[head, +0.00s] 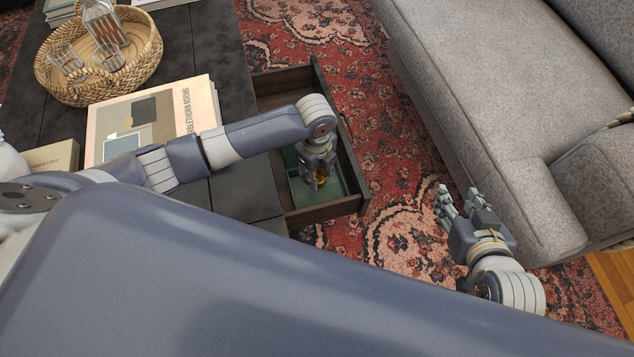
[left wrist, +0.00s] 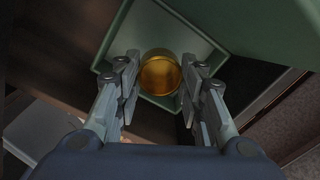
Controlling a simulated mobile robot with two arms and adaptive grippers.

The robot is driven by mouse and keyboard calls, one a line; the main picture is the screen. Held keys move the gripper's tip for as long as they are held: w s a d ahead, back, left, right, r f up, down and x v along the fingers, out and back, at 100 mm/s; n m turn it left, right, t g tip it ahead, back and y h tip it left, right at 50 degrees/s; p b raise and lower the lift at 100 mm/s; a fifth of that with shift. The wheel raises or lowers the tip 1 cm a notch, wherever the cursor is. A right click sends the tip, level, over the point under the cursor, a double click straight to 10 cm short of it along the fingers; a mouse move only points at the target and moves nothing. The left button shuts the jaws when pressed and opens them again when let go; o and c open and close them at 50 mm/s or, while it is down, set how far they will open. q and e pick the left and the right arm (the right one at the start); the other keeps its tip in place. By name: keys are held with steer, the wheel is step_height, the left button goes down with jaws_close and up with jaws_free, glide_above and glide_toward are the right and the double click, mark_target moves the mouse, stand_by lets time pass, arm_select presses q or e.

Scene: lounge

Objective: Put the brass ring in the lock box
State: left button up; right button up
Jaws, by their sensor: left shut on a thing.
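The green lock box (head: 302,194) stands open in the pulled-out drawer; my left gripper and forearm hide part of it. In the left wrist view its pale inside and green rim (left wrist: 152,97) show beyond the fingers. The brass ring (left wrist: 160,72) is gold and sits between the fingertips. A small bit of it (head: 321,179) also shows in the head view. My left gripper (head: 318,178) points down over the box, shut on the ring. I cannot tell whether the ring touches the box floor. My right gripper (head: 459,192) is open and empty, beside the sofa.
The drawer (head: 326,210) sticks out of the dark table (head: 228,185), its wooden walls around the box. A large book (head: 185,105) and a wicker tray (head: 47,75) with glassware lie on the table. A grey sofa (head: 480,90) stands at right. Patterned rug lies between.

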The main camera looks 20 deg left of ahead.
arm_select(q)
steer(key=shift+f, duration=0.9)
step_height(320, 180, down, 3)
steer(key=shift+f+b, duration=0.15)
steer(key=shift+b, duration=0.85)
steer(key=shift+f, duration=0.1)
arm_select(e)
steer(key=w+a+r+t+y, duration=0.1)
steer(key=w+a+r+t, duration=0.1)
steer(key=w+r+t, duration=0.3)
steer(key=shift+a+r+t+y, duration=0.4)
steer(key=shift+r+t, duration=0.2)
steer(key=shift+r, duration=1.75)
steer(key=shift+w, duration=0.1)
arm_select(q)
steer(key=shift+f, duration=0.15)
steer(key=o, duration=1.1)
arm_select(e)
steer(key=shift+r, duration=0.1)
